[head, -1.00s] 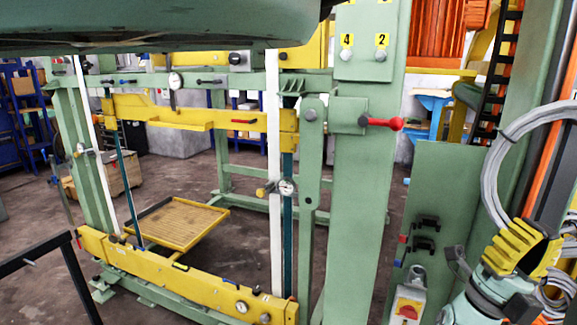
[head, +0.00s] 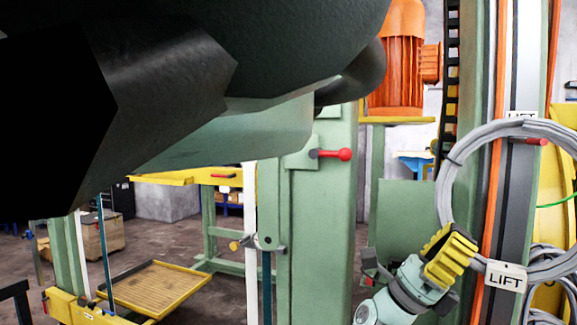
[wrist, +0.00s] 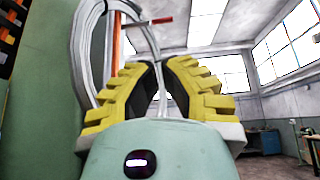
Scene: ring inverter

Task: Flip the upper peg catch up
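A red-tipped peg handle (head: 330,154) sticks out to the right from a green plate on the green post (head: 325,220). Another red peg (head: 530,141) shows on the lift column at the right. A red peg (wrist: 155,22) also shows above the fingers in the wrist view. I cannot tell which of these is the upper peg catch. My gripper (head: 452,254) has yellow ribbed fingers and is low at the right, in front of the column.
Grey coiled cables (head: 448,165) hang beside my gripper, by a white LIFT tag (head: 507,276). A green panel (head: 400,215) stands left of it. A yellow-rimmed tray (head: 155,288) is low at the left. Large dark shapes block the upper left.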

